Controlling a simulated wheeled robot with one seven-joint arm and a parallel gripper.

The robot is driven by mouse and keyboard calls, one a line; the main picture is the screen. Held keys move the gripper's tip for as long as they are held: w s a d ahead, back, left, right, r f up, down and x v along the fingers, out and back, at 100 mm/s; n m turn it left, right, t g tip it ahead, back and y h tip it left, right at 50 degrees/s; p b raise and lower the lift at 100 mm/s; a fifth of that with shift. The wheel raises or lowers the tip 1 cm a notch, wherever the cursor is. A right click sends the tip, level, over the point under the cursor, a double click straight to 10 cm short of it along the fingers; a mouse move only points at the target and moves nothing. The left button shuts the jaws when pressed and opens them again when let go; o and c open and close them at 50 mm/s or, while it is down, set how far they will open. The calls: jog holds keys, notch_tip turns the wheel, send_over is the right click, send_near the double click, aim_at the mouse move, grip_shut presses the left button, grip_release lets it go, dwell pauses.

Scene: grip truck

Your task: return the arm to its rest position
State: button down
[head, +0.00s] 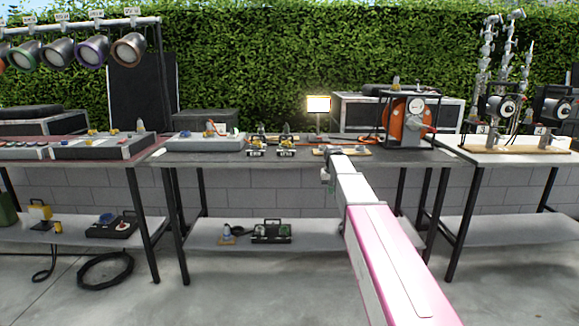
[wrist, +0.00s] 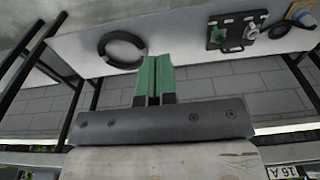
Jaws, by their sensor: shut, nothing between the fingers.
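My arm (head: 385,255), with a pink and white casing, reaches from the lower right of the head view to the front edge of the middle table (head: 270,157). My gripper (wrist: 153,72) shows in the wrist view with its two green fingers together and nothing between them. In the head view the fingers are too small to make out at the arm's far end. The wrist view is upside down, with the table's lower shelf (wrist: 190,35) beyond the fingers.
The table carries a grey case (head: 208,143), an orange cable reel (head: 408,122) and a small lit panel (head: 318,104). On the lower shelf are a black tray (wrist: 235,30) and a black coil (wrist: 122,47). A lamp rack (head: 92,50) stands left. Open floor lies in front.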

jog(key=s+f, duration=0.6)
jog(key=s, duration=0.6)
jog(key=s+f, duration=0.7)
jog(key=s, duration=0.5)
jog(key=s+f+g, duration=0.1)
jog(key=s+f, duration=0.6)
jog(key=s, duration=0.6)
jog(key=shift+d, duration=0.2)
